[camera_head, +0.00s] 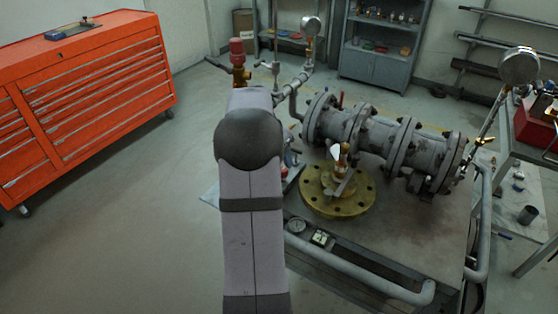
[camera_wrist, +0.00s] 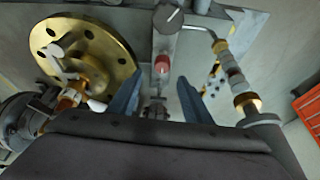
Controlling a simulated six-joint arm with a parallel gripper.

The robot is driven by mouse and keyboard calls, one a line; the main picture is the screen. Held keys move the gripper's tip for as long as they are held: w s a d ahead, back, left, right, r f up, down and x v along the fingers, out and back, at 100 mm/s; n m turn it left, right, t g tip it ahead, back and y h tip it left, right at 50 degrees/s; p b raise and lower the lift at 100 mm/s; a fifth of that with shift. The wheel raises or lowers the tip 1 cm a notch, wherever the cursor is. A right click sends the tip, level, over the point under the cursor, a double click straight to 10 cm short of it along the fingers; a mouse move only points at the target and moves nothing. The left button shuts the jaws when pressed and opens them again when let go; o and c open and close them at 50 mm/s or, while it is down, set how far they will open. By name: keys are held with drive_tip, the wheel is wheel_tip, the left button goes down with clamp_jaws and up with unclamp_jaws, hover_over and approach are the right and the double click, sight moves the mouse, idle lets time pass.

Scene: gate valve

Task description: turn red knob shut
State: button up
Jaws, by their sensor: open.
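In the wrist view, a small red knob (camera_wrist: 162,66) sits on a narrow grey block, below a round dial in the picture. My gripper (camera_wrist: 158,82) is open, with one blue finger on each side of the picture's middle. The knob shows between and slightly beyond the fingertips, and the fingers look apart from it. In the head view my arm hides most of the gripper. A bit of red shows at the arm's right edge there, but I cannot tell whether it is this knob.
A brass flange (camera_head: 337,190) with a small valve lies right of my arm, before a grey flanged pipe (camera_head: 366,128). A brass-fitted pipe (camera_wrist: 235,80) runs right of the fingers in the wrist view. An orange tool chest (camera_head: 85,95) stands left, with clear floor between.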

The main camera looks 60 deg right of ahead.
drive_tip(key=s+d+r+m+y+p, duration=0.1)
drive_tip(key=s+m+y+p, duration=0.15)
drive_tip(key=s+p, duration=0.55)
drive_tip(key=w+n+t, duration=0.1)
drive_tip(key=n, duration=0.3)
drive_tip(key=w+f+n+t+b, duration=0.1)
drive_tip(key=w+n, duration=0.1)
drive_tip(key=n, duration=0.3)
drive_tip(key=w+n+t+h, duration=0.1)
drive_tip(key=w+n, duration=0.1)
drive_tip(key=n, duration=0.2)
drive_tip(key=shift+w+f+n+t+b, duration=0.2)
drive_tip(key=shift+n+t+b, duration=0.1)
drive_tip(key=shift+b, duration=0.1)
drive_tip(key=shift+p+x, duration=1.1)
drive_tip(key=shift+x, duration=2.5)
